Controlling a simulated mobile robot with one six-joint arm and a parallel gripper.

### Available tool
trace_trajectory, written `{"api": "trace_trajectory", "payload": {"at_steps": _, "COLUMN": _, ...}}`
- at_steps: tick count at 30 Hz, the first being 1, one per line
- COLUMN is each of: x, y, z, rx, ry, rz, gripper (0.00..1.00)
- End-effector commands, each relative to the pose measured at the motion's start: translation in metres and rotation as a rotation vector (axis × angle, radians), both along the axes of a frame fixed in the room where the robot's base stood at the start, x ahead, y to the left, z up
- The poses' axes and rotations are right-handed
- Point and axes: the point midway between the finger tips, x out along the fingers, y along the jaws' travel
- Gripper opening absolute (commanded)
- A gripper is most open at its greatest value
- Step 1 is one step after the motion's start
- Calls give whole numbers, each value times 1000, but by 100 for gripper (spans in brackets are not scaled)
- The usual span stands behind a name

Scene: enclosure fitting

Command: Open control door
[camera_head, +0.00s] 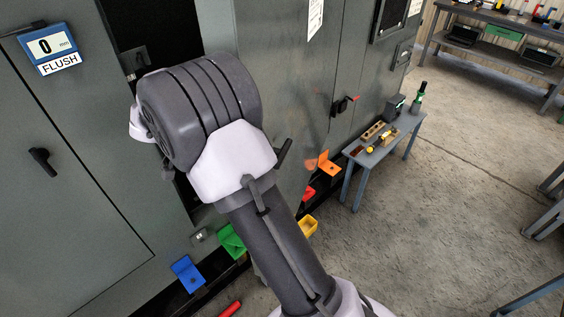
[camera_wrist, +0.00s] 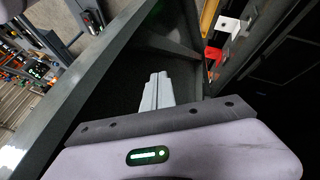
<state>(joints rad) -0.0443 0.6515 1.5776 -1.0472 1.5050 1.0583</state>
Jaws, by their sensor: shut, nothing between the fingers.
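In the head view a grey cabinet door (camera_head: 285,75) with a black lever handle (camera_head: 284,152) stands right of a tall dark opening (camera_head: 150,28), so it appears ajar. I take it as the control door. My arm covers much of the opening and hides my gripper in this view. In the wrist view my gripper (camera_wrist: 158,76) is shut and empty. Its fingers point toward a dark recessed grey panel with a raised rim (camera_wrist: 92,85), which looks like the door's inner side. I cannot tell whether the fingertips touch it.
The floor (camera_head: 450,210) at right is largely open.

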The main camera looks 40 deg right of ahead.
Motion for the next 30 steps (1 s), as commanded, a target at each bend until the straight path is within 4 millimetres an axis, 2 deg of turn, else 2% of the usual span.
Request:
{"api": "trace_trajectory", "payload": {"at_steps": 5, "x": -3, "y": -10, "z": -18, "rx": -8, "ry": 4, "rz": -3, "gripper": 0}}
{"api": "trace_trajectory", "payload": {"at_steps": 17, "x": -22, "y": -57, "z": -88, "rx": -6, "ry": 5, "rz": -2, "gripper": 0}}
{"api": "trace_trajectory", "payload": {"at_steps": 21, "x": -43, "y": -68, "z": -83, "rx": -6, "ry": 2, "rz": -1, "gripper": 0}}
{"api": "trace_trajectory", "payload": {"at_steps": 24, "x": -51, "y": -73, "z": -84, "rx": -6, "ry": 2, "rz": -1, "gripper": 0}}
{"api": "trace_trajectory", "payload": {"at_steps": 30, "x": -56, "y": -75, "z": -83, "rx": -5, "ry": 2, "rz": 0, "gripper": 0}}
